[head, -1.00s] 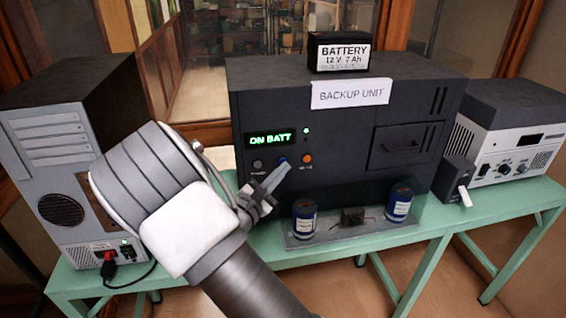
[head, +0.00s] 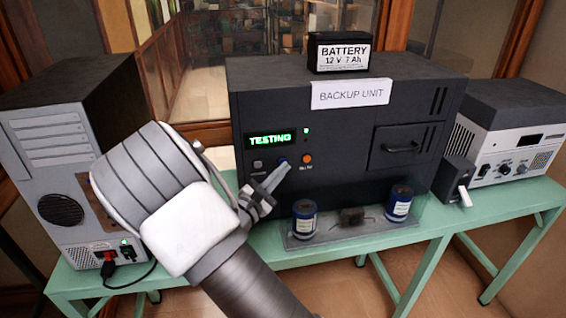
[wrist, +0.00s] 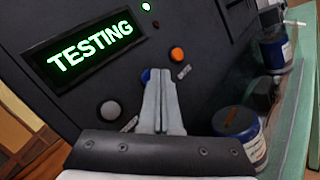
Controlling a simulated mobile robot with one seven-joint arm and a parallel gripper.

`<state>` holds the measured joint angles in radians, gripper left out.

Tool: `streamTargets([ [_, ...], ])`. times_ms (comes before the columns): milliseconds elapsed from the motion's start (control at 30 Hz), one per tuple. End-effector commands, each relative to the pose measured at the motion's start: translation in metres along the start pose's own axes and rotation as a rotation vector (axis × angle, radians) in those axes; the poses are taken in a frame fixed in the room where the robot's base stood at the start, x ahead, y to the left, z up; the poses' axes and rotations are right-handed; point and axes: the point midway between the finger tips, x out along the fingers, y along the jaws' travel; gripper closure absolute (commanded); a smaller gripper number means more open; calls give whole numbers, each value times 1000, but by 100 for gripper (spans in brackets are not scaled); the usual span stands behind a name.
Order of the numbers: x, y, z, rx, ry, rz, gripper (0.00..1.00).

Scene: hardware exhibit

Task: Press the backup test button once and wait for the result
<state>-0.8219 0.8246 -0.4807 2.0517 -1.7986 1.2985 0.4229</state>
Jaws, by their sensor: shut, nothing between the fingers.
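The black backup unit (head: 340,125) stands on the green table with a white "BACKUP UNIT" label. Its lit green display (head: 270,140) reads "TESTING", and the wrist view shows the same word (wrist: 90,47). A small green light (head: 306,130) is lit beside the display. Below are a grey button (wrist: 108,108), a blue button (wrist: 146,75) and an orange button (wrist: 177,54). My gripper (head: 286,168) is shut and empty, its fingertips at the blue button and partly covering it. I cannot tell whether they touch it.
A battery (head: 340,52) sits on top of the unit. Two blue cylinders (head: 304,219) stand on a clear tray in front. A grey computer tower (head: 60,160) is at left, a white-fronted device (head: 515,150) at right, on the green table (head: 420,235).

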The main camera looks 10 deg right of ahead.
Motion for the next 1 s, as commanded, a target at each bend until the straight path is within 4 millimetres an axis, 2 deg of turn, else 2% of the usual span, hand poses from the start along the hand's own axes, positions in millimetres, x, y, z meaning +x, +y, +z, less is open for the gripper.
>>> streamTargets([
  [200,-8,-5,5,0,1,0,100],
  [567,-10,-7,7,0,1,0,100],
  [1000,-38,-28,28,0,1,-1,100],
])
